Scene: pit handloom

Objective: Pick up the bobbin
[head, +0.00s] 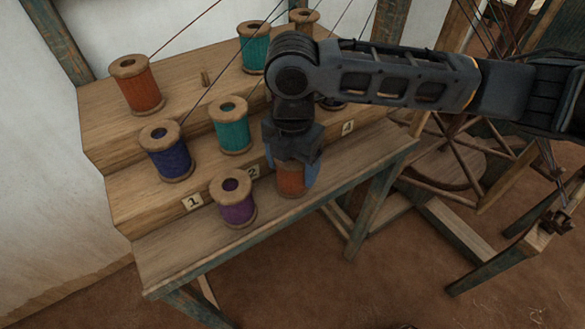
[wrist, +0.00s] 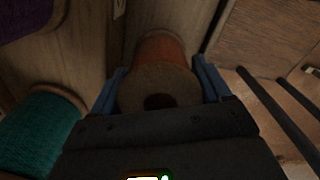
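The bobbin between my fingers is an orange wooden-ended spool (head: 291,180), upright on the lowest step of the stand. My gripper (head: 291,170) reaches down over it from above, hiding its top in the head view. In the wrist view, its round wooden end with a dark hole (wrist: 158,88) fills the middle. The blue fingers of my gripper (wrist: 160,80) stand on either side of the bobbin, apart, with narrow gaps beside its orange body. The gripper looks open around it, and the bobbin appears to rest on the step.
A purple spool (head: 234,203) stands left on the same step. Teal (head: 231,128) and blue (head: 167,155) spools stand on the middle step, another orange spool (head: 136,86) and teal one (head: 254,48) above. Threads run upward. Loom timber (head: 450,230) is at right.

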